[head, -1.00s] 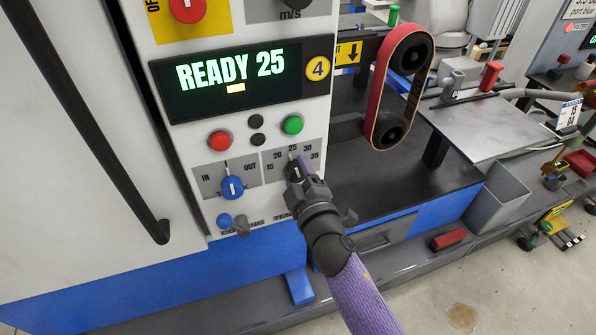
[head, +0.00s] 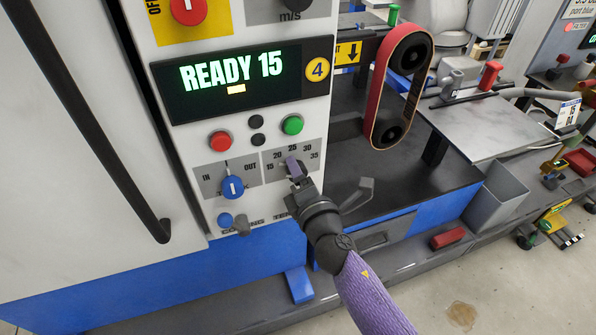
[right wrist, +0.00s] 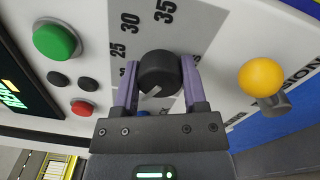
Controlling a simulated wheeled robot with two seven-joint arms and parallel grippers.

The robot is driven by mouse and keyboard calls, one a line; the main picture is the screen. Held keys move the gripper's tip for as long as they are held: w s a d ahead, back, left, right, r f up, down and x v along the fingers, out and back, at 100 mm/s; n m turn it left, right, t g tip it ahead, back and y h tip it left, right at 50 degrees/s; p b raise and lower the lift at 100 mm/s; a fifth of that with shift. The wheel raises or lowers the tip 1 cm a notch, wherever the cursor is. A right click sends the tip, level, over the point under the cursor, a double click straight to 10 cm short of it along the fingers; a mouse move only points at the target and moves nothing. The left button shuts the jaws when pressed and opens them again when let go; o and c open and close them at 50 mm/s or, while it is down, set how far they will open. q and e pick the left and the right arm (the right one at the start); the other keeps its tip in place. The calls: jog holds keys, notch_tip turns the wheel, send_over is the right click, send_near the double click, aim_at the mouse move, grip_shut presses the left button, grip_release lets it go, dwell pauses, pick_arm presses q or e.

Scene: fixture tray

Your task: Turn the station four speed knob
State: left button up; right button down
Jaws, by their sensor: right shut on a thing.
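The station four panel carries a speed scale (head: 311,156) marked from 15 to 35. The black speed knob (right wrist: 158,72) sits between the purple fingers of my right gripper (right wrist: 158,66) in the right wrist view. Its white pointer line is partly visible, and it points down toward the gripper body. In the head view my right gripper (head: 293,172) covers most of the knob, and its arm comes from the lower right. The display (head: 232,76) reads READY 15, beside a yellow disc marked 4 (head: 317,70). My left gripper is not in view.
Close by are a red button (head: 220,141), a green button (head: 292,125) and a blue IN/OUT selector (head: 232,187). A yellow ball-ended lever (right wrist: 262,78) stands beside the knob in the right wrist view. A belt grinder (head: 403,85) stands to the right.

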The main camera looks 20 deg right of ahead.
jog(key=shift+n, duration=1.2)
jog(key=shift+f+n, duration=0.1)
jog(key=shift+n, duration=0.2)
jog(key=shift+c, duration=0.7)
grip_release()
jog(key=shift+s, duration=0.1)
jog(key=s, duration=0.9)
jog(key=shift+s+d+b, duration=0.25)
jog(key=shift+s+b, duration=0.05)
jog(key=shift+s, duration=0.1)
